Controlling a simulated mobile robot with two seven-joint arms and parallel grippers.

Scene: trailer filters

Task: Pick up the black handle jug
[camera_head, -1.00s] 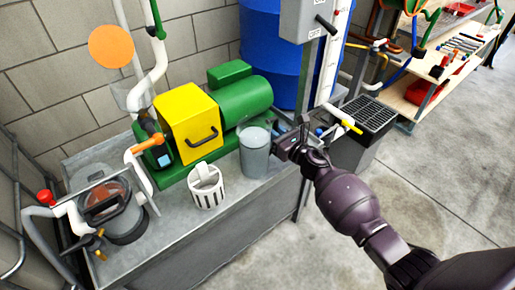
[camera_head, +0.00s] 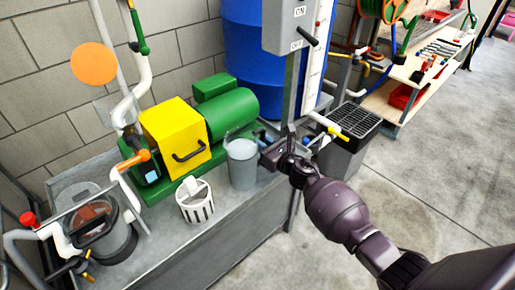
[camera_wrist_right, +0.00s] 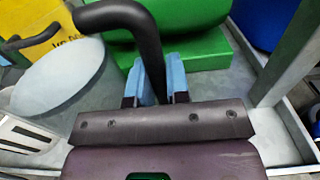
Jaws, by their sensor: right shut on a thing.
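The grey jug (camera_head: 242,165) stands upright on the metal bench, to the right of a white slotted basket. Its black handle (camera_wrist_right: 148,45) shows in the right wrist view, with the jug's pale round top (camera_wrist_right: 58,78) to the left. My right gripper (camera_head: 267,152) is at the jug's right side. In the wrist view, the blue fingertips of my right gripper (camera_wrist_right: 156,82) are shut on the handle, one on each side. In the head view the handle is hard to make out behind the gripper. My left gripper is out of view.
The white basket (camera_head: 196,203) stands close on the jug's left. A green pump (camera_head: 230,115) and yellow box (camera_head: 175,137) are behind. A grey switch post (camera_head: 292,95) rises close beyond my gripper. The bench (camera_head: 215,238) is clear in front.

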